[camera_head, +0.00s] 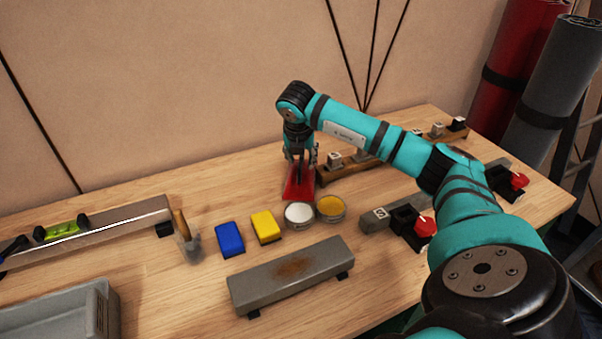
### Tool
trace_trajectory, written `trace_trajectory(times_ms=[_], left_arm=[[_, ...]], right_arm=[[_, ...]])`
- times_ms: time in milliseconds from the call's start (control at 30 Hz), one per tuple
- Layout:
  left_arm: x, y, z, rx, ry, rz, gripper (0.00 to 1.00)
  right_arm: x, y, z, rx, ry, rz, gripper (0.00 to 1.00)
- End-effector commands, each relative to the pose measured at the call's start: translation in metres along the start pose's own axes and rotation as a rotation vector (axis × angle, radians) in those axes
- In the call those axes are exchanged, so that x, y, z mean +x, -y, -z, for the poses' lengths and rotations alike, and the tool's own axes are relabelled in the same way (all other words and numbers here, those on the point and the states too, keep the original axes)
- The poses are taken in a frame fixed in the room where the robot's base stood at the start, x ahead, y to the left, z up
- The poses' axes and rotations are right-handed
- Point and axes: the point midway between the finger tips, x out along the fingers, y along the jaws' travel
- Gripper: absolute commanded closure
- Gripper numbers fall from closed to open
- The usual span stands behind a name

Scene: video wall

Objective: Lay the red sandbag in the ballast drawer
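The red sandbag (299,193) lies on the wooden bench near the back middle, partly hidden by my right gripper. My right gripper (300,165) points down right over the sandbag, with its fingers at or just above it. I cannot tell whether the fingers are apart or closed on it. A grey open-topped box (98,296) is cut off at the lower left; whether it is the ballast drawer is unclear. My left gripper is not in view.
A grey bar (291,275) lies nearer. A rail with a green level (62,231) lies left. Bench space left of the sandbag is clear.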

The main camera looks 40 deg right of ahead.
Motion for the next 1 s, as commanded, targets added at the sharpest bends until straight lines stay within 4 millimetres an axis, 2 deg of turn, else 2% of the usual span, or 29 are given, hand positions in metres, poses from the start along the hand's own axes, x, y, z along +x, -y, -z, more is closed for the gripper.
trace_trajectory(times_ms=[100, 333, 633, 1000], left_arm=[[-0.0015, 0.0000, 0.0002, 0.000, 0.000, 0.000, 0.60], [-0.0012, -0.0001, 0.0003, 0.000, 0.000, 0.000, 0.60], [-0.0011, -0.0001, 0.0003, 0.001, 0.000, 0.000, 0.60], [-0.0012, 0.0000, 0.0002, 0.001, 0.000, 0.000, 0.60]], right_arm=[[0.0101, -0.0002, 0.0004, -0.001, 0.000, 0.000, 0.62], [0.0121, -0.0002, 0.0004, -0.001, 0.001, 0.000, 0.62], [0.0117, -0.0003, 0.0003, -0.001, 0.001, 0.000, 1.00], [0.0114, -0.0006, 0.0002, -0.001, 0.001, -0.001, 1.00]])
